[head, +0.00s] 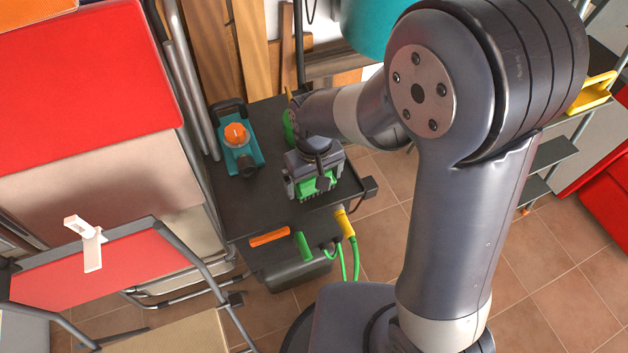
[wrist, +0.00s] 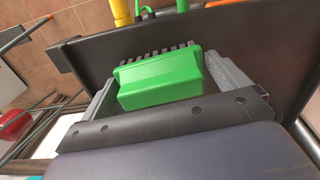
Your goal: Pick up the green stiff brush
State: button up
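The green stiff brush (wrist: 160,78) shows as a green block with a row of dark bristles along its far edge in the wrist view. It sits between the two grey fingers of my gripper (wrist: 166,82), close to both. I cannot tell whether the fingers press on it or a thin gap is left. In the head view my gripper (head: 316,180) is low over the front right of the dark cart top (head: 240,200), with green of the brush (head: 322,184) between its fingers. I cannot tell whether the brush touches the cart top.
A teal tool with an orange knob (head: 237,135) stands at the cart's left. A green round object (head: 289,124) lies behind my gripper, partly hidden. Orange (head: 270,237), green (head: 303,246) and yellow (head: 346,223) handles hang at the front edge.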

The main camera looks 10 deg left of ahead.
jog(key=c, duration=0.7)
notch_tip(320, 180, up, 10)
jog(key=shift+r, duration=0.1)
jog(key=o, duration=0.5)
jog(key=c, duration=0.3)
jog(key=shift+c, duration=0.2)
